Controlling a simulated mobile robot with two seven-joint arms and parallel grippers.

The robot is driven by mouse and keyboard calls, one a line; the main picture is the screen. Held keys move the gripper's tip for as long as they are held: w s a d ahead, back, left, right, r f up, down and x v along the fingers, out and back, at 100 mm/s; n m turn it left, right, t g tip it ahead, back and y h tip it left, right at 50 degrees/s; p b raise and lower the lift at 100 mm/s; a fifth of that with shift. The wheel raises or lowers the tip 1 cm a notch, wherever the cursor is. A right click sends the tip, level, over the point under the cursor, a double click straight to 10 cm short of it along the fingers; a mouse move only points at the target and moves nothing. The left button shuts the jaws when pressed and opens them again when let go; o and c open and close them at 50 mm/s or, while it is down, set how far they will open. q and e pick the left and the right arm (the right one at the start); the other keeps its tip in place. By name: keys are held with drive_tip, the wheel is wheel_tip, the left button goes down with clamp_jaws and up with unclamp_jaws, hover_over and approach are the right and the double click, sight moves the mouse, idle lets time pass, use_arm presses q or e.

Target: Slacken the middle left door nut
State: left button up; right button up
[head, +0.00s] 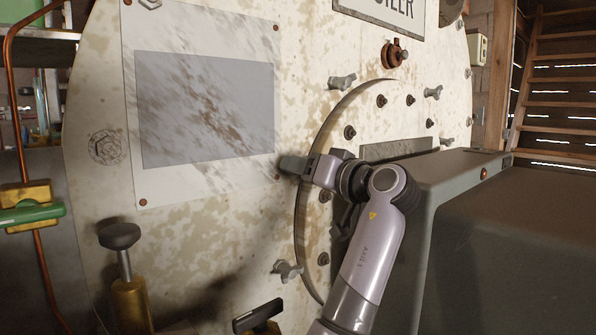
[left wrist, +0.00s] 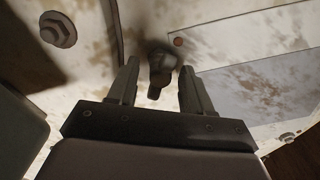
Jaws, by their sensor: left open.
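The round door (head: 375,119) is set in the pale, rust-stained boiler face, with wing nuts around its rim. My left gripper (head: 290,165) is at the middle left of this rim. In the left wrist view its two fingers (left wrist: 157,88) are apart, with the middle left door nut (left wrist: 160,66), a dark grey winged piece, between and just beyond their tips. I cannot tell whether a finger touches it. In the head view my gripper hides most of this nut. The upper left nut (head: 341,82) and lower left nut (head: 287,269) are clear of my gripper. My right gripper is not in view.
A riveted plate (head: 205,180) with a grey panel lies left of the door. A large dark box (head: 510,225) stands at the right, close to my left arm. Brass fittings with a dark knob (head: 120,236) are at the lower left. A copper pipe (head: 40,255) runs along the left edge.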

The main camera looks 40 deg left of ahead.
use_arm(q)
drive_tip(key=shift+a, duration=0.75)
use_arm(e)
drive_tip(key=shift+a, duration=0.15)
use_arm(q)
clamp_jaws()
drive_tip(key=shift+f+n+b, duration=0.1)
drive_tip(key=shift+n+b, duration=0.4)
drive_tip(key=shift+n, duration=1.3)
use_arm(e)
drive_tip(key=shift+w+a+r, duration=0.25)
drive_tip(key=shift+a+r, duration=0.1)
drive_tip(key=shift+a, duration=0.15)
